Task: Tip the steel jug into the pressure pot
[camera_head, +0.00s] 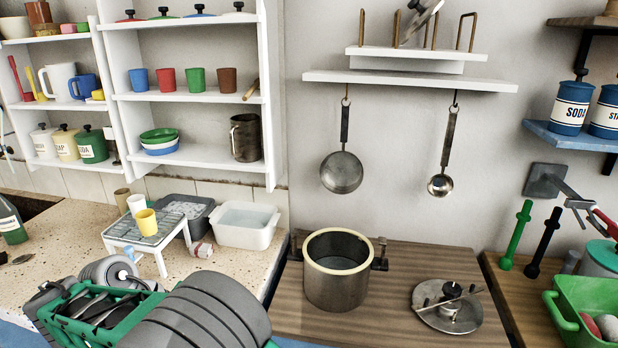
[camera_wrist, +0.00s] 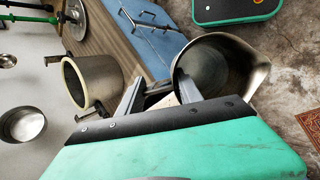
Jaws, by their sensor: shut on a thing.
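The steel jug (camera_wrist: 246,72) shows in the wrist view at the right, with its dark mouth in sight. I cannot tell what it holds. My gripper (camera_wrist: 158,94) is shut on the jug at its handle side; the fingers partly hide the handle. The jug looks roughly upright and is apart from the pot, out in front of the counter with floor behind it. The pressure pot (camera_head: 335,291) stands upright and open on the wooden counter in the head view, with two dark side handles. It also shows at the left of the wrist view (camera_wrist: 100,82).
The pot's lid (camera_head: 432,318) lies right of the pot. A pan (camera_head: 342,172) and a ladle (camera_head: 440,185) hang above. A white basin (camera_head: 246,225) and a rack with cups (camera_head: 150,232) stand left. A green bin (camera_head: 590,300) is at right.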

